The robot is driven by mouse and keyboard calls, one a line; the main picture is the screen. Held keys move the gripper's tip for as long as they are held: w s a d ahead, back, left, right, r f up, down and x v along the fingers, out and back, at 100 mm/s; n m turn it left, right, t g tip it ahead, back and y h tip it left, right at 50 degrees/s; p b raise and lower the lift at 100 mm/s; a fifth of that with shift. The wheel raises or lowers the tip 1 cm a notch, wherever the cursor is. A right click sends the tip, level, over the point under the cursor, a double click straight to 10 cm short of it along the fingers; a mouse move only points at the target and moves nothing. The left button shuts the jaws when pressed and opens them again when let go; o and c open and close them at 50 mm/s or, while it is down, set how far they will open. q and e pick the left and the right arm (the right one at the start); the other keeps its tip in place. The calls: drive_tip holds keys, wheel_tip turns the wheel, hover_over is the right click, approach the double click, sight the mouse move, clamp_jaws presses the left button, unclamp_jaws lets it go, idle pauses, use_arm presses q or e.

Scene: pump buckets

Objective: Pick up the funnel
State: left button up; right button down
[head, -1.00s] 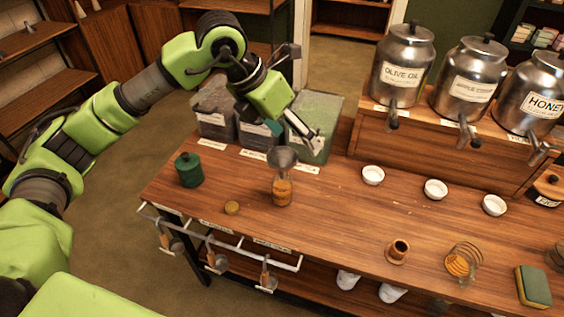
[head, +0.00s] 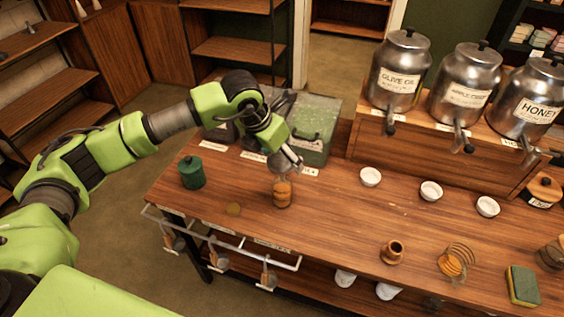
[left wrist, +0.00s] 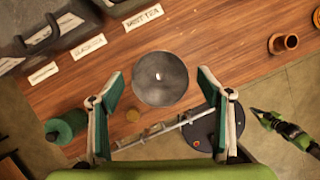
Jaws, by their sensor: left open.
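The grey metal funnel (head: 279,166) sits on top of a glass jar with orange-brown contents (head: 283,193) on the wooden counter. In the left wrist view the funnel (left wrist: 160,78) shows from above as a round grey disc with a small bright hole. My left gripper (head: 292,161) is at the funnel in the head view and partly covers it. In the left wrist view its two fingers (left wrist: 160,86) are spread wide, one on each side of the funnel, with nothing held. My right gripper (left wrist: 270,122) shows small at the right of the left wrist view.
A green canister (head: 192,172) and a small round lid (head: 233,209) stand left of the jar. A green-topped bin (head: 314,125) is behind it. White bowls (head: 370,176) and metal dispensers (head: 399,72) are to the right. Scoops hang from a front rail (head: 220,237).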

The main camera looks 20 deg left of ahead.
use_arm(q)
drive_tip(key=shift+x, duration=1.35)
drive_tip(key=c, duration=1.2)
use_arm(e)
drive_tip(key=shift+r, duration=0.65)
use_arm(q)
drive_tip(key=shift+r, duration=0.15)
